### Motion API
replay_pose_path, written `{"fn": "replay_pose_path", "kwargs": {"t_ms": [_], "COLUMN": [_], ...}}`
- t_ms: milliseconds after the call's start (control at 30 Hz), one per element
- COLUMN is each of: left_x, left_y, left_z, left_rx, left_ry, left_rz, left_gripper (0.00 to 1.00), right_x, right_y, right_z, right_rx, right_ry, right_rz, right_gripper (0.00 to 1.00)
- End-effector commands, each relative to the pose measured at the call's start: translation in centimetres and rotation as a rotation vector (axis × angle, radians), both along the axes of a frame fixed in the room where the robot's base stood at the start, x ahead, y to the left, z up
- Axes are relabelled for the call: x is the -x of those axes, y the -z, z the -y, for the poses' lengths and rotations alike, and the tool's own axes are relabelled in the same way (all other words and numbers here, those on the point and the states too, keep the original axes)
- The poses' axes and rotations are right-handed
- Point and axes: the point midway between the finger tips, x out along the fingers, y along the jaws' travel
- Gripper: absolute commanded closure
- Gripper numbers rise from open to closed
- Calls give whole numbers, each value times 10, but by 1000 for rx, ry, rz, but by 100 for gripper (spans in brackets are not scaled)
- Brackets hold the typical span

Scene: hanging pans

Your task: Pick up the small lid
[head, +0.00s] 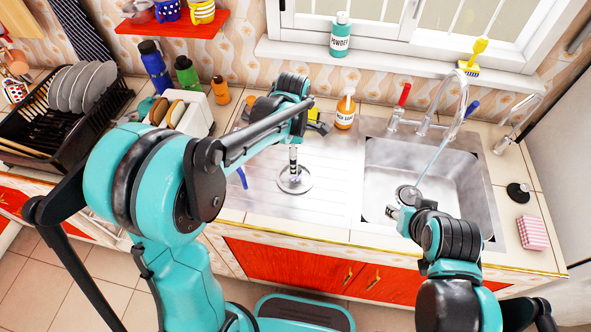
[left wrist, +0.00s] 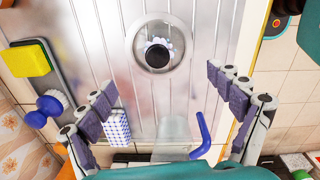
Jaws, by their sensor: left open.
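The small lid (head: 294,184) lies on the steel drainboard left of the sink. It is a round, shiny disc. In the left wrist view the lid (left wrist: 158,62) shows a dark knob at its middle, near the top of the picture. My left gripper (left wrist: 166,88) is open, with its fingers wide apart and nothing between them touching the lid. In the head view my left arm reaches over the drainboard and partly hides this gripper. My right gripper (head: 398,208) is at the front edge of the sink, away from the lid; its finger opening is unclear.
A clear glass (left wrist: 175,130) with a blue straw (left wrist: 203,132), a dotted blue-white item (left wrist: 117,127), a blue brush (left wrist: 46,106) and a yellow sponge (left wrist: 28,60) lie around the drainboard. A soap bottle (head: 345,110) stands behind. The sink basin (head: 440,180) is to the right.

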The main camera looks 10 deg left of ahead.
Motion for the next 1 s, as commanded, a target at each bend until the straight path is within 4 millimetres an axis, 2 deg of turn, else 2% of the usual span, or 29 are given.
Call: {"fn": "replay_pose_path", "kwargs": {"t_ms": [133,467,733,967,1000], "left_x": [-7,-8,-7,-7,-7], "left_y": [10,44,84,86,86], "left_z": [4,3,1,1,1], "left_rx": [-2,-3,-3,-3,-3], "left_ry": [-93,-107,-105,-105,-105], "left_rz": [-30,-34,-33,-33,-33], "left_gripper": [9,9,9,9,11], "right_x": [0,0,0,0,0], "right_y": [-4,8,24,24,24], "right_z": [0,0,0,0,0], "right_rx": [0,0,0,0,0], "right_ry": [0,0,0,0,0], "right_rz": [0,0,0,0,0], "right_gripper": [60,60,60,60,60]}}
